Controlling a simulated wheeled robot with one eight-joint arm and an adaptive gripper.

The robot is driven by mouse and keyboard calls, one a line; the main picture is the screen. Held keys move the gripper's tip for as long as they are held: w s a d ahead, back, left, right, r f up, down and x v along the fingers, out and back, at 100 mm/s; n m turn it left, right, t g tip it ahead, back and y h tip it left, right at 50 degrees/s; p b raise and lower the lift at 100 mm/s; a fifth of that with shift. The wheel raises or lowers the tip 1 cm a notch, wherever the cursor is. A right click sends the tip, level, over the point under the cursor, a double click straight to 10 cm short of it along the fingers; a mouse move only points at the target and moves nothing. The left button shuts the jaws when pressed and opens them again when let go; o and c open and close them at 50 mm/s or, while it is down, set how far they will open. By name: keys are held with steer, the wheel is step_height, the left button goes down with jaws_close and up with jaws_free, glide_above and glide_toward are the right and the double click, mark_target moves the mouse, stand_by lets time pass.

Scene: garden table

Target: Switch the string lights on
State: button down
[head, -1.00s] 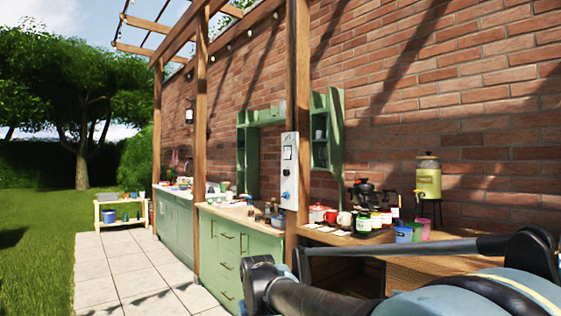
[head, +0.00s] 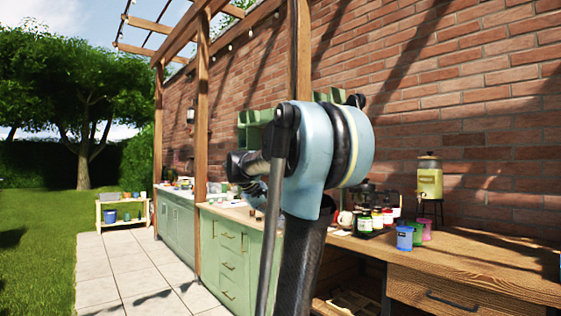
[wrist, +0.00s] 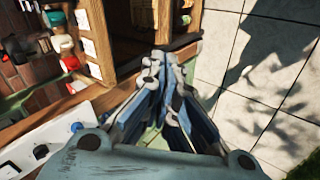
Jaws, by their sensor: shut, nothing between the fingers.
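In the head view my arm covers the panel's place on the wooden post. The string lights (head: 250,30) hang as small bulbs under the pergola beam; I cannot tell whether they are lit. My gripper (wrist: 161,64) is shut and empty, to the right of the panel in the wrist view and apart from it.
The wooden post (head: 299,60) stands close behind my arm. A wooden counter (head: 490,265) with jars, cups and a drink dispenser (head: 428,178) lies to the right. Green cabinets (head: 232,250) run along the left. The paving (head: 110,265) is clear.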

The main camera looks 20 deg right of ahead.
steer(key=w+d+r+t+h, duration=0.1)
steer(key=w+d+r+h, duration=0.1)
steer(key=w+r, duration=0.6)
steer(key=w+d+r+n+h, duration=0.1)
steer(key=w+r+h, duration=0.2)
steer(key=w+r, duration=0.5)
steer(key=w+d+r+n+t+h, duration=0.1)
steer(key=w+r, duration=0.8)
steer(key=w, duration=1.2)
steer(key=d+h, duration=0.1)
steer(key=h, duration=0.1)
steer(key=shift+w+d+t+h, duration=0.3)
steer(key=shift+d, duration=0.1)
steer(key=x, duration=1.3)
steer(key=shift+w+d, duration=0.15)
steer(key=shift+d, duration=0.25)
